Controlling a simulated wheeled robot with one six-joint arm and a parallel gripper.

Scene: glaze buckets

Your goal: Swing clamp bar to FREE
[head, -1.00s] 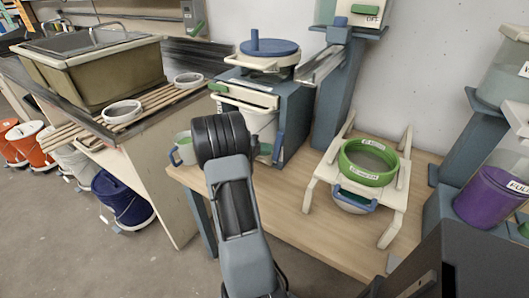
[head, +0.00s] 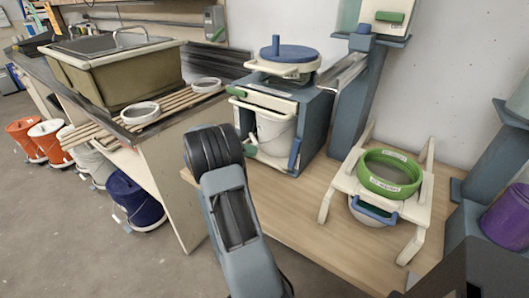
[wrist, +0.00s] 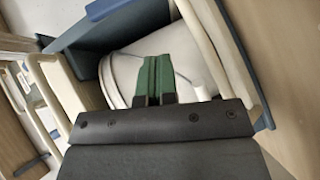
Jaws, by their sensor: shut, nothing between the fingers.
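A slate-blue cabinet (head: 316,120) stands on the wooden table with a white bucket (head: 276,133) inside. A cream bar with a green end (head: 237,91) runs across its front above the bucket. It looks like the clamp bar, but I read no FREE mark. My gripper (head: 249,151) is shut and empty, low in front of the bucket's left side; my wrist hides part of it. In the wrist view its green fingertips (wrist: 153,77) are together, pointing at the white bucket (wrist: 125,62). A cream bar (wrist: 207,42) passes to their right; I cannot tell which part it is.
A cream stand with a green ring (head: 388,174) is on the table's right. A blue lever (head: 294,152) hangs at the cabinet's right front. A sink (head: 118,75) and slatted rack (head: 190,98) lie left. Bare tabletop (head: 290,205) is clear in front of the cabinet.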

